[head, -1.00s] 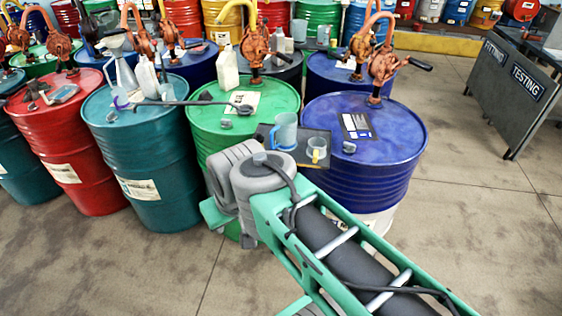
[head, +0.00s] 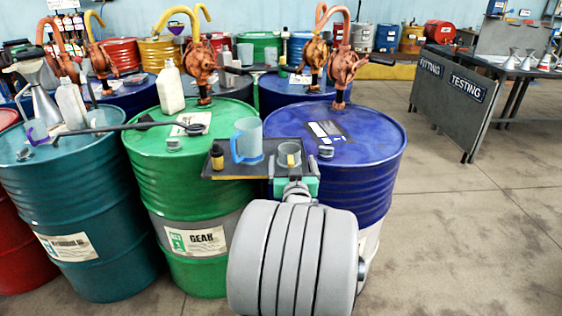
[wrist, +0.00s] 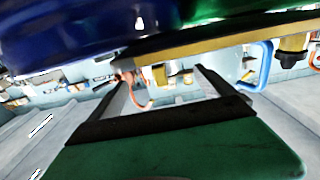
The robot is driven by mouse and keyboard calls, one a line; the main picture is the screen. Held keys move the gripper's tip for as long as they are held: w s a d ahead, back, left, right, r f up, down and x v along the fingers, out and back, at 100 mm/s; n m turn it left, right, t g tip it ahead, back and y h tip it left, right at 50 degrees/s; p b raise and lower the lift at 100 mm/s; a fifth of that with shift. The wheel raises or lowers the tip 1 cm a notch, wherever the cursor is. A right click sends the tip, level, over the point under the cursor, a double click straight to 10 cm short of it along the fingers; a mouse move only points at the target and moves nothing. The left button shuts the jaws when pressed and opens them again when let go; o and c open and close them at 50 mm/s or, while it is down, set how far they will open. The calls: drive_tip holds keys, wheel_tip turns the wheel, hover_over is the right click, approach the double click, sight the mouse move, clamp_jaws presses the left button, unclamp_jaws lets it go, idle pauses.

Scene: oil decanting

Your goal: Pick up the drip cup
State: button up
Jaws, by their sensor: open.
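The wrist view is upside down and blurred; I cannot clearly tell the cup between the fingers there, and no contact shows.
Open floor (head: 470,230) lies to the right.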

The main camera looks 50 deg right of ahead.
sight(290, 157)
drive_tip(key=x, duration=0.6)
drive_tip(key=shift+w+f+p, duration=0.15)
drive_tip(key=shift+f+p, duration=0.05)
drive_tip(key=shift+p, duration=0.1)
drive_tip(key=c, duration=1.8)
